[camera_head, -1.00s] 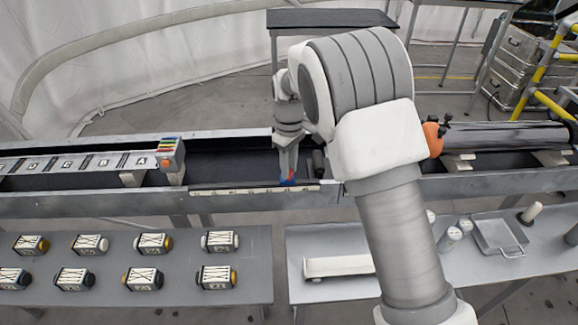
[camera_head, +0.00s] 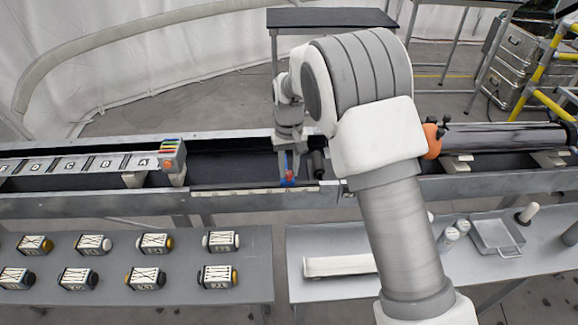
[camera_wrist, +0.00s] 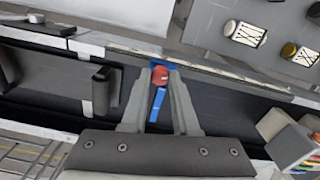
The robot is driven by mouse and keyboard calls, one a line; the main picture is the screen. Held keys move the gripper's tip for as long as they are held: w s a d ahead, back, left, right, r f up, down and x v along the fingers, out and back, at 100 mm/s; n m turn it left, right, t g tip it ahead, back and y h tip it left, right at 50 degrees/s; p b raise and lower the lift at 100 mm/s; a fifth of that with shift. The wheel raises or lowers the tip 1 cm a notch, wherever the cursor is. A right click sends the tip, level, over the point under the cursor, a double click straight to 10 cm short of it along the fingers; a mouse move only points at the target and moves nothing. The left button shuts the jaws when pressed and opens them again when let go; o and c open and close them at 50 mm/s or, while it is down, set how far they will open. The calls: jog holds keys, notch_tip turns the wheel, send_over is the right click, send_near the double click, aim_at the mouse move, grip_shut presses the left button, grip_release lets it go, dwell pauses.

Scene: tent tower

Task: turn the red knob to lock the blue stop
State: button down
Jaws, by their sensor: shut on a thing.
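The red knob (camera_wrist: 160,76) sits between the fingertips of my gripper (camera_wrist: 161,84) in the wrist view. The fingers close in on it from both sides, and my gripper is shut on it. The blue stop (camera_wrist: 156,103) shows below the knob between the fingers, with a bit of blue also above it at the trough's edge. In the head view my gripper (camera_head: 289,172) points down at the near wall of the trough, over the blue stop (camera_head: 288,183). The knob is a small red patch there. The fingers partly cover the stop, so its full shape is hidden.
A dark trough (camera_head: 230,163) runs across the scene. A dark roller (camera_wrist: 103,92) stands beside my gripper. Several labelled blocks stand on the front-left table (camera_head: 180,245).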

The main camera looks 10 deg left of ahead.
aim_at(289, 173)
jog(key=shift+m+p, duration=0.3)
jog(key=shift+m, duration=1.7)
jog(key=c, duration=0.7)
grip_release()
jog(key=shift+r, duration=0.1)
notch_tip(289, 173, up, 17)
jog(key=shift+r+p, duration=0.15)
jog(key=shift+p, duration=0.3)
